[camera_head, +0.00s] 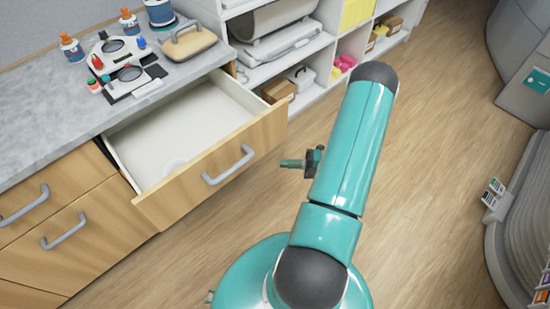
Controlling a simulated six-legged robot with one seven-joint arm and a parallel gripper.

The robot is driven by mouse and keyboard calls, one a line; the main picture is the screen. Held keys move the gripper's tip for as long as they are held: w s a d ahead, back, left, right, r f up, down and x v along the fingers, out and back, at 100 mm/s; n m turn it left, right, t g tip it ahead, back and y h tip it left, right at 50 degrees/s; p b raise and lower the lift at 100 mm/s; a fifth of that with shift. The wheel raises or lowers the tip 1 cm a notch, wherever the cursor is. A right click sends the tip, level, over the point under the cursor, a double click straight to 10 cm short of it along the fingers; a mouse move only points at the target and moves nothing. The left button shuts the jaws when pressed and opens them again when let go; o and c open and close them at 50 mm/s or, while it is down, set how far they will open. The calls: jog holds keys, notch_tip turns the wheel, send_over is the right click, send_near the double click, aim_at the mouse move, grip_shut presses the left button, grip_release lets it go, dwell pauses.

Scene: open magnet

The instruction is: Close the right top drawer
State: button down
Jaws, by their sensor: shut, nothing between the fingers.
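The right top drawer (212,165) stands pulled out from under the grey countertop, with a white interior and a wooden front. A grey bar handle (228,165) is on its front. My teal arm hides part of the gripper's mounting.
Bottles, a microscope-like device and a handled tan case (186,43) stand on the countertop (45,110). Closed drawers with grey handles (63,231) are at left. White shelves (285,55) stand behind. Wooden floor (430,150) is clear at right, before grey equipment.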

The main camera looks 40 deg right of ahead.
aim_at(243, 156)
jog(key=w+a, duration=0.2)
jog(key=w, duration=0.1)
jog(key=w+a, duration=0.2)
jog(key=w, duration=0.1)
jog(key=w+a, duration=0.2)
jog(key=w, duration=0.2)
jog(key=shift+w, duration=0.1)
